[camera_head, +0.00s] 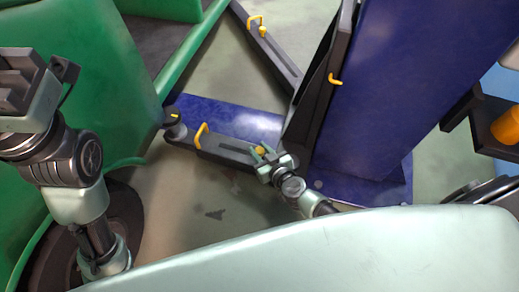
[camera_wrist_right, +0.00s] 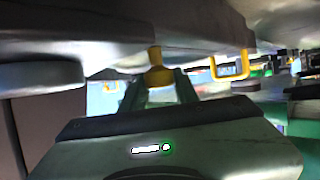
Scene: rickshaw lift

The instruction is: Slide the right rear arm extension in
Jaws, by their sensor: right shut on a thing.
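The lift arm with its extension (camera_head: 228,147) runs from the foot of the blue post towards the green vehicle. A yellow handle (camera_head: 200,133) stands on it, and a round dark pad (camera_head: 173,127) sits at its far end, close to the vehicle's side. My right gripper (camera_head: 264,156) is at the post end of this arm, shut on a yellow knob (camera_wrist_right: 157,68). In the right wrist view the knob is between the two fingers, under the dark arm. My left gripper (camera_head: 22,85) is raised at the left; its finger opening cannot be made out.
The green rickshaw (camera_head: 85,70) fills the left, with a wheel (camera_head: 125,215) low down. The blue post (camera_head: 400,80) and its base plate (camera_head: 365,185) stand at the right. A second lift arm (camera_head: 270,48) with a yellow handle lies farther back.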

